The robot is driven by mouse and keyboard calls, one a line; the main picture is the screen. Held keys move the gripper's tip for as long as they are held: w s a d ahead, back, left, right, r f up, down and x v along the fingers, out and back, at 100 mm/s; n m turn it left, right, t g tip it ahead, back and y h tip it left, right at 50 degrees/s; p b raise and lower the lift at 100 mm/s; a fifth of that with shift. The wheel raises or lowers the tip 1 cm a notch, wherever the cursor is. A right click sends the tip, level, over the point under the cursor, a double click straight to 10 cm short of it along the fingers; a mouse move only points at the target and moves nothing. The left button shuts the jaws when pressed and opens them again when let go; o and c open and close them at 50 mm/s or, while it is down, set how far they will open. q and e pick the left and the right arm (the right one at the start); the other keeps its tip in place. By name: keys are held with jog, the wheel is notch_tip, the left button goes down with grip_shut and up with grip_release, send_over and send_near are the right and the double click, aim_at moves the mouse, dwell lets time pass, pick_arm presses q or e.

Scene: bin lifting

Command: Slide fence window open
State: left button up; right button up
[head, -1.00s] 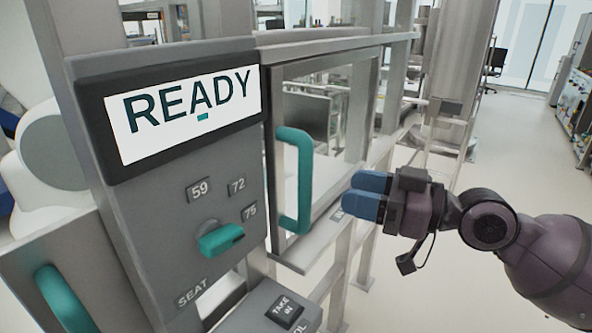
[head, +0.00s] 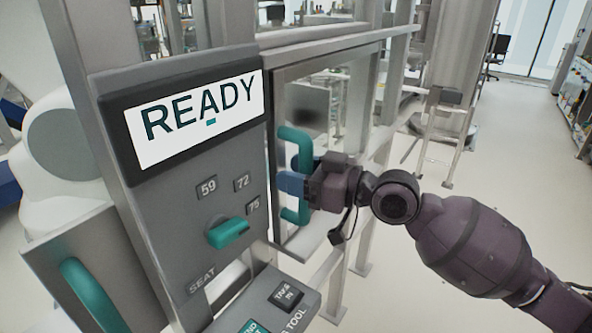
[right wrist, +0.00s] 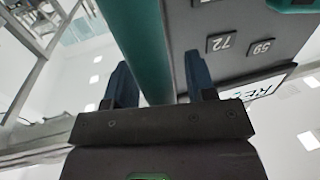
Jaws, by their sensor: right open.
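The fence window (head: 335,78) is a clear pane in a grey metal frame, right of the control panel. Its teal upright handle (head: 303,215) is on the window's left side. My right gripper (head: 296,175) is at the handle, its blue fingers on either side of the bar and hiding its middle. In the right wrist view the teal handle (right wrist: 143,45) runs between the two open fingers (right wrist: 160,85), with a gap on the left finger's side. My left gripper is not in view.
The grey control panel (head: 178,215) stands left of the window, with a READY screen (head: 200,115), a teal knob (head: 228,232) and a lower button box (head: 275,305). Another teal handle (head: 92,295) is at lower left. Open floor (head: 500,180) lies to the right.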

grip_shut()
dwell(0.3)
